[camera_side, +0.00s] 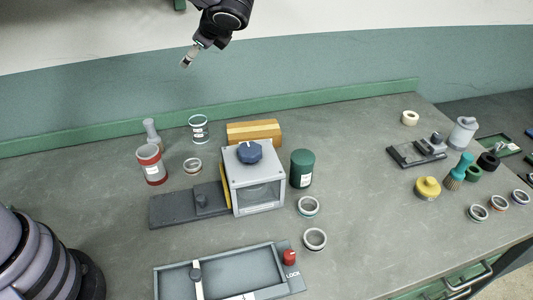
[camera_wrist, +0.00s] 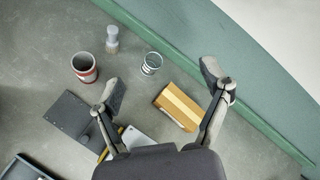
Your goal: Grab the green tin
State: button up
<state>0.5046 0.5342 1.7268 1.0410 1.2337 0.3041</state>
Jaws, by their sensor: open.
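The green tin (camera_side: 302,168) stands upright on the grey bench, just right of the grey box with the blue knob (camera_side: 258,190). It has a dark green lid and a small white label. I cannot see the tin in the wrist view. My gripper (camera_side: 187,60) is high above the back of the bench, up and to the left of the tin and well apart from it. In the wrist view my gripper (camera_wrist: 160,85) has its two fingers spread wide with nothing between them touching.
A yellow wooden block (camera_side: 254,132) lies behind the box. A red-and-white can (camera_side: 152,165) and a clear glass (camera_side: 199,128) stand left. Rings (camera_side: 308,207) lie before the tin. A grey tray (camera_side: 225,276) is at the front.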

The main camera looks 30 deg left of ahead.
jog(key=w+d+f+m+t+y, duration=0.1)
jog(key=w+d+f+m+t, duration=0.25)
jog(key=d+f, duration=0.25)
jog(key=w+d+f+m+t, duration=0.2)
jog(key=w+d+f+m, duration=0.15)
jog(key=d+f, duration=0.3)
jog(key=m+t+h, duration=0.2)
jog(key=m+t, duration=0.4)
jog(key=m, duration=0.2)
send_over(303, 172)
notch_tip(303, 172, down, 11)
jog(key=f, duration=0.4)
jog(key=s+f, duration=0.1)
jog(key=f, duration=0.1)
jog(key=shift+d+f, duration=0.2)
jog(key=shift+f, duration=0.15)
jog(key=x, duration=0.2)
jog(key=shift+w, duration=0.3)
jog(key=shift+w+a, duration=0.2)
jog(key=shift+w, duration=0.05)
jog(key=shift+c, duration=0.2)
jog(key=c, duration=1)
